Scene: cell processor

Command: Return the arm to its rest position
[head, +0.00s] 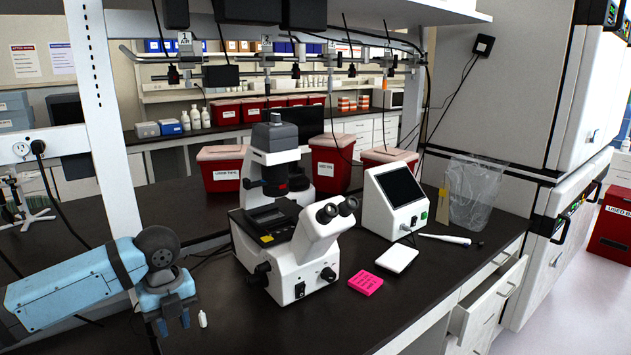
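My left arm (80,285), light blue with a dark grey wrist joint, reaches in from the left edge in the head view. My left gripper (174,324) points down over the front left of the black bench. Its two fingers stand apart and nothing shows between them. My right gripper is not in view.
A white microscope (300,258) stands right of the gripper. Behind it are red bins (223,168). A screen unit (394,200), pink pad (366,283), white box (397,258) and pipette (445,239) lie further right. An open drawer (488,300) juts out at the right front. A white shelf post (108,120) rises behind my arm.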

